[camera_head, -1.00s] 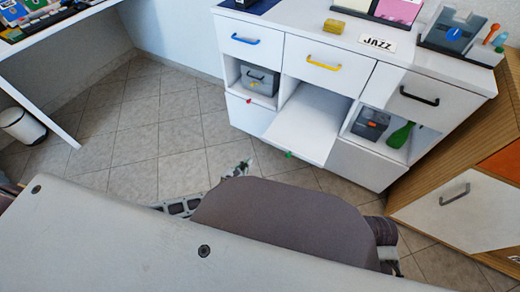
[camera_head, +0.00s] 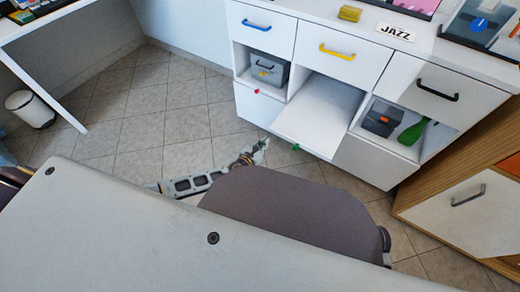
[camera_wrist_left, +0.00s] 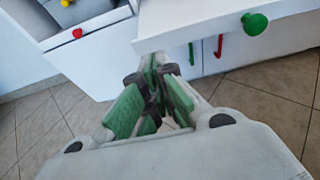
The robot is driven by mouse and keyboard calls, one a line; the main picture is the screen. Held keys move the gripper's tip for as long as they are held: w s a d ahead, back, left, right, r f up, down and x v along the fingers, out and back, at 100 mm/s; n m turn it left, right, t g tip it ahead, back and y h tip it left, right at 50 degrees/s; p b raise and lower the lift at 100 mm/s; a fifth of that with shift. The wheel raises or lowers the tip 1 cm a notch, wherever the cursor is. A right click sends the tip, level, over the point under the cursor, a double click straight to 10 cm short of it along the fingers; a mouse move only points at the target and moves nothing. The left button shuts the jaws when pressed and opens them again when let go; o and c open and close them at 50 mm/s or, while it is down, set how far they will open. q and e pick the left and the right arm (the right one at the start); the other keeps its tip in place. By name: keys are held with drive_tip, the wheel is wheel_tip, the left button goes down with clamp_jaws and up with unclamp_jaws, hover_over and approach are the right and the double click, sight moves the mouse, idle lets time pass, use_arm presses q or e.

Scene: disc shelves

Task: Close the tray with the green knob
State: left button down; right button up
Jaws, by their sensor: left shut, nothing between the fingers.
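The white tray (camera_head: 318,120) is pulled out from the middle opening of the white cabinet, below the yellow-handled drawer. Its green knob (camera_head: 295,147) is on its front edge. In the left wrist view, the green knob (camera_wrist_left: 255,23) shows at the upper right on the white tray front (camera_wrist_left: 225,22). My left gripper (camera_head: 263,143) is low over the floor, just left of the knob and apart from it. In the left wrist view, the gripper (camera_wrist_left: 157,62) has its green-padded fingers together and empty, near the tray's left end. My right gripper is out of view.
Left of the tray is a closed white front with a red knob (camera_head: 257,91), below a grey box (camera_head: 270,72). On the right are a dark box (camera_head: 382,117) and a green bottle-like object (camera_head: 414,131). The tiled floor (camera_head: 190,125) is clear on the left.

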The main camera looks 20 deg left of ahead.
sight(273, 133)
use_arm(q)
drive_tip(key=x, duration=0.2)
drive_tip(key=r+b+x, duration=0.1)
drive_tip(key=x, duration=0.1)
drive_tip(key=shift+w+d+f, duration=0.1)
drive_tip(key=shift+w, duration=0.4)
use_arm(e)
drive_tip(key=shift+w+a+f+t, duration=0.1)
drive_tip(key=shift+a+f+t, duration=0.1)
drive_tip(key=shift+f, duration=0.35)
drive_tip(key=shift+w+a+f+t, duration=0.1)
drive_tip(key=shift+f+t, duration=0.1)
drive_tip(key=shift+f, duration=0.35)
use_arm(q)
drive_tip(key=shift+w, duration=0.1)
